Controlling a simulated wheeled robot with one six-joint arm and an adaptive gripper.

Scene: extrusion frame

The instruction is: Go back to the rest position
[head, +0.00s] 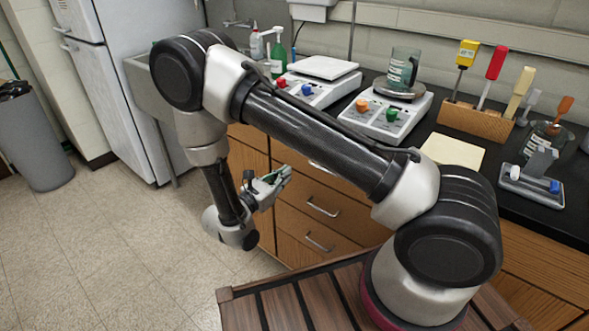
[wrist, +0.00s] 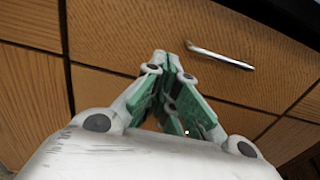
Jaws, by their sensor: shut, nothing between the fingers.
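My gripper (head: 281,177) hangs low in front of the wooden drawer cabinet in the head view, below the counter's front edge. Its green-padded fingers point up and to the right. In the wrist view the two fingers of my gripper (wrist: 168,58) meet at the tips, with nothing between them. Past the tips are wooden drawer fronts (wrist: 115,40) and a metal drawer handle (wrist: 220,55). I cannot tell how far the fingertips are from the drawers.
The black counter (head: 470,190) holds two devices with coloured knobs (head: 386,112), bottles, a wooden tool rack (head: 470,121) and a small grey-white device (head: 531,185). A fridge (head: 115,70) and grey bin (head: 35,140) stand at left. The tiled floor (head: 110,240) is clear.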

